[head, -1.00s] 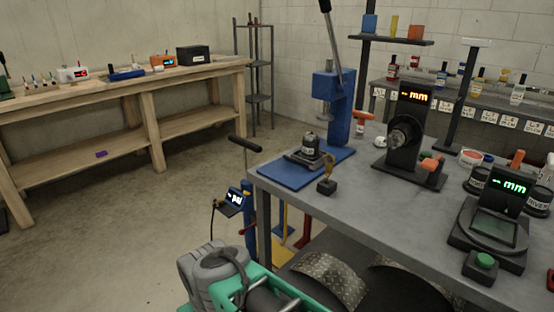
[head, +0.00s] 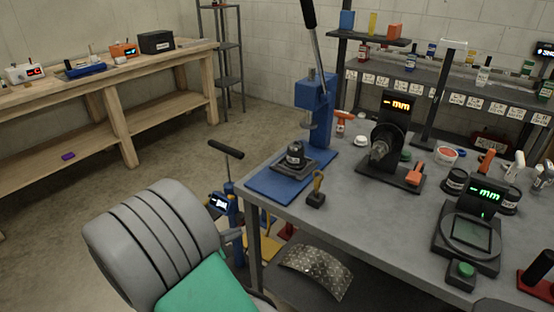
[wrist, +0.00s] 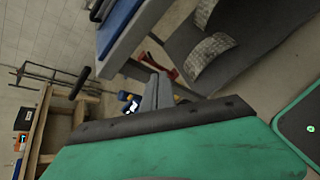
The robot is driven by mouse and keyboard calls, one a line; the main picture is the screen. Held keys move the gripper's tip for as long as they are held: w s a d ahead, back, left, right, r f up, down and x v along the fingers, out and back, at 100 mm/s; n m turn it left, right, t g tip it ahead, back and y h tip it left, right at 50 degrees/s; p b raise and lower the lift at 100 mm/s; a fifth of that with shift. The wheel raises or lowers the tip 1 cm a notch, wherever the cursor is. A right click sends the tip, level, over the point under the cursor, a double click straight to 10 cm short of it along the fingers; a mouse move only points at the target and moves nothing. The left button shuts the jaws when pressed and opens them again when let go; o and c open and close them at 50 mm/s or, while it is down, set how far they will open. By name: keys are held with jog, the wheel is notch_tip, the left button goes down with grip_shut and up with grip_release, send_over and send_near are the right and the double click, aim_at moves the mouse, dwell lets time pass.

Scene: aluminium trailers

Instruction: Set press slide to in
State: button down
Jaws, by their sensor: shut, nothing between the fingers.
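The blue arbor press (head: 314,95) stands at the left end of the grey metal bench, with its long lever tilted up. Its blue base plate (head: 262,187) lies along the bench edge. A dark slide plate (head: 310,166) sits on the base, carrying a black labelled part (head: 295,153). The slide looks in front of the ram, not under it. A small black block with a brass-coloured handle (head: 317,190) stands beside the base. My gripper (wrist: 157,92) shows in the wrist view as grey fingers, shut and empty, apart from the bench. The head view does not show it clearly.
The bench (head: 360,215) also holds a dark gauge with an orange display (head: 397,105) and one with a green display (head: 486,195). A pump-like device with a black handle (head: 226,149) stands on the floor by the bench's left end. Open floor lies left, before the wooden bench (head: 110,95).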

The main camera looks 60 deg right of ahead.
aim_at(280, 190)
jog(key=s+d+r+n+g+h+p, duration=0.1)
jog(key=s+d+r+n+h+p, duration=0.15)
jog(key=d+r+n+h, duration=0.35)
jog(key=shift+n+y, duration=0.4)
jog(key=shift+y, duration=0.4)
jog(key=d, duration=0.4)
jog(key=s+d+r, duration=0.1)
jog(key=d, duration=0.3)
jog(key=s+d, duration=0.1)
jog(key=d, duration=0.4)
jog(key=shift+s+r+b, duration=0.15)
jog(key=shift+s+b, duration=0.05)
jog(key=shift+b, duration=0.1)
